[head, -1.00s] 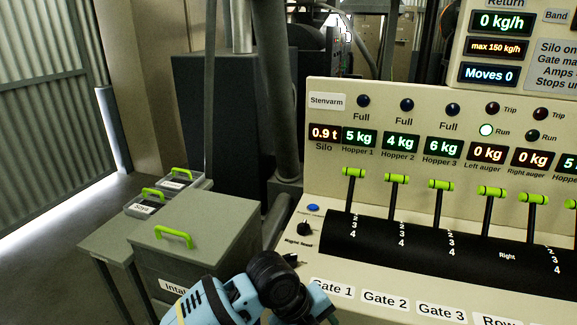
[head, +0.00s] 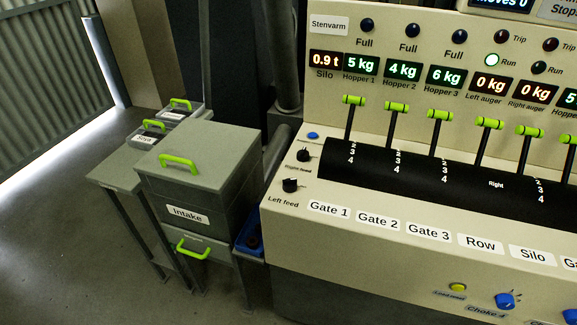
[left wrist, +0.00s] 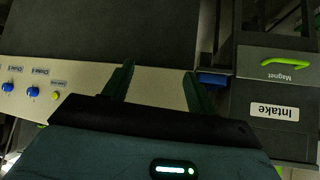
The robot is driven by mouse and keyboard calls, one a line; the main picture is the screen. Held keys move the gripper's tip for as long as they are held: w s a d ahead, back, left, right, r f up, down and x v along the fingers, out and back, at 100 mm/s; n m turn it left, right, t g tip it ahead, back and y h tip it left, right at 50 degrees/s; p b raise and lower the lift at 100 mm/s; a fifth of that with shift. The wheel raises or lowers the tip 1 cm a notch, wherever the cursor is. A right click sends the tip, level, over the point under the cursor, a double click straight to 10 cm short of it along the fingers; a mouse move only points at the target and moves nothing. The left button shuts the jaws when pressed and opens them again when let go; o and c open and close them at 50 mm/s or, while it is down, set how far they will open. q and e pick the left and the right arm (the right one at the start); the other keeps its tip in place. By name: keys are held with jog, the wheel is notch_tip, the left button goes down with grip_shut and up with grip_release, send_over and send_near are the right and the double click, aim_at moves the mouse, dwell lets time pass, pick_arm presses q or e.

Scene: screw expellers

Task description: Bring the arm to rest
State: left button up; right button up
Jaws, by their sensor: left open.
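My left gripper (left wrist: 159,72) shows in the left wrist view, with its two dark fingers apart and nothing between them. It faces the front of the cream control panel, which is upside down in that view. No arm or gripper of mine shows in the head view. The panel (head: 400,262) fills the right of the head view, with several green-topped levers (head: 437,114) on a black drum. My right gripper is in neither view.
The grey Intake box (head: 205,150) with green handles stands left of the panel; it also shows in the left wrist view (left wrist: 275,85). Smaller lidded boxes (head: 172,118) sit on a stand behind it. A blue tray (head: 249,240) lies between box and panel. Floor (head: 90,240) at left is clear.

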pick_arm(q)
jog(key=s+a+f+n+t+y, duration=0.1)
jog(key=s+a+n+y, duration=0.2)
jog(key=s+a, duration=0.7)
jog(key=shift+s+a+f+n, duration=0.2)
jog(key=shift+s+a+n, duration=0.2)
jog(key=shift+s+n, duration=0.55)
jog(key=shift+w, duration=0.15)
